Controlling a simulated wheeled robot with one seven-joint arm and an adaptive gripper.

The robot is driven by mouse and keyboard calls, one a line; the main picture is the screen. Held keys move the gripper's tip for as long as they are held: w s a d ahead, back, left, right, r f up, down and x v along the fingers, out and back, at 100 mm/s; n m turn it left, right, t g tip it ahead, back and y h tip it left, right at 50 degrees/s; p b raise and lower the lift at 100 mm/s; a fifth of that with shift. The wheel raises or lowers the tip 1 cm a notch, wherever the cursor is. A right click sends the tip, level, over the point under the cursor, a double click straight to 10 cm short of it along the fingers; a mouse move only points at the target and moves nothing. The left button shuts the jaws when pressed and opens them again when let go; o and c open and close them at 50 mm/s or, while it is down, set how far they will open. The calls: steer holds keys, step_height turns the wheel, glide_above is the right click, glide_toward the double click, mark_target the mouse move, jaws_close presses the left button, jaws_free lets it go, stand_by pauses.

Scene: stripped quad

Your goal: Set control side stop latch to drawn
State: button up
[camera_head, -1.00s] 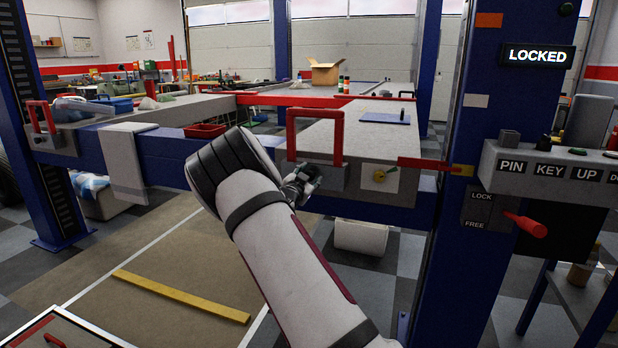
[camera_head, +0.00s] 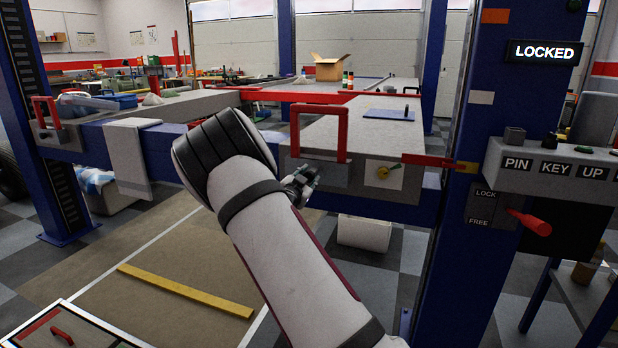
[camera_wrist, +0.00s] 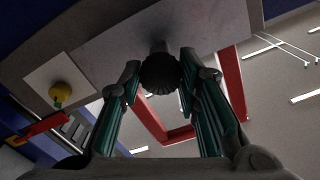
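A dark ribbed knob (camera_wrist: 160,75) stands on a short stem from the grey face of the beam end in the wrist view. I take it for the stop latch. My gripper (camera_wrist: 160,62) has its two green-padded fingers either side of it, tips very near the knob; contact cannot be told. In the head view my gripper (camera_head: 301,183) is at the grey block below the red hoop (camera_head: 318,132), and hides the knob. The lit sign (camera_head: 544,53) reads LOCKED.
Right of my gripper are a yellow knob (camera_head: 382,173) on a white plate and a red bar (camera_head: 427,160). A blue post (camera_head: 480,240) carries a red-handled LOCK/FREE lever (camera_head: 529,222) and a labelled control box (camera_head: 550,168). Open floor lies below the beam.

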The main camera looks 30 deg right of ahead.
steer(key=shift+o, duration=1.3)
steer(key=shift+a, duration=0.1)
steer(key=shift+a, duration=0.1)
steer(key=v, duration=1.2)
